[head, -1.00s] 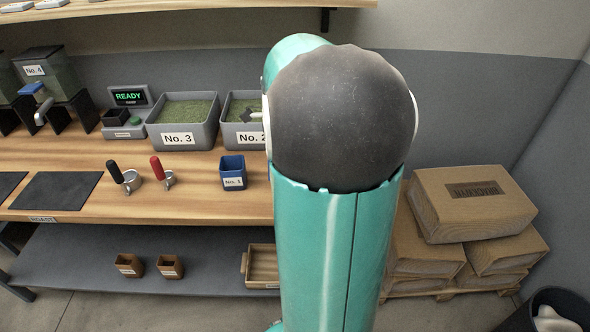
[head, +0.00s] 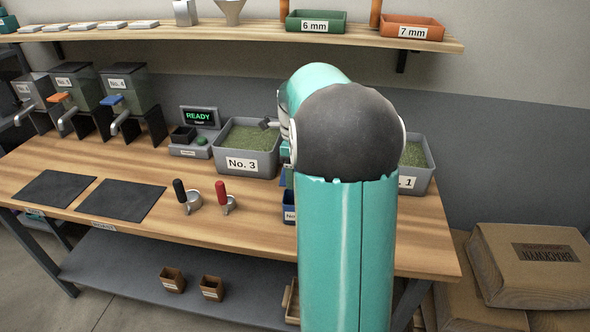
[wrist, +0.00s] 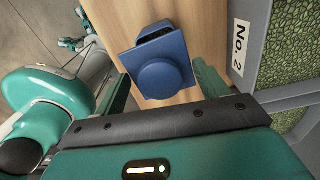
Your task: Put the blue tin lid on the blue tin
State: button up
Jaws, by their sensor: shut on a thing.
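The blue tin lid (wrist: 183,54), a square plate with a round knob, shows in the wrist view between the fingers of my gripper (wrist: 164,86). My gripper is shut on it. The blue tin (wrist: 154,27) shows just beyond the lid, with a dark strip of its opening uncovered. The lid overlaps the rest of the tin in this view; whether they touch I cannot tell. In the head view the blue tin (head: 289,207) stands on the wooden bench, mostly hidden behind my arm. My gripper and the lid are largely hidden there too.
The No. 3 bin (head: 247,164) stands behind the tin on the bench. The No. 2 bin (wrist: 249,75) is close to my gripper's right. Portafilter-like scoops with black (head: 181,192) and red (head: 222,193) handles lie to the left. A shelf (head: 240,38) runs above.

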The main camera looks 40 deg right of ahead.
jog(key=shift+s+r, duration=0.1)
jog(key=shift+s, duration=0.15)
jog(key=shift+w+f, duration=0.3)
jog(key=shift+s+f, duration=0.15)
jog(key=shift+s, duration=0.1)
jog(key=shift+w+f, duration=0.2)
jog(key=shift+f, duration=0.65)
jog(key=shift+s+f, duration=0.2)
jog(key=shift+f, duration=0.4)
jog(key=shift+w+f, duration=0.1)
jog(key=shift+f, duration=1)
jog(key=shift+f, duration=0.5)
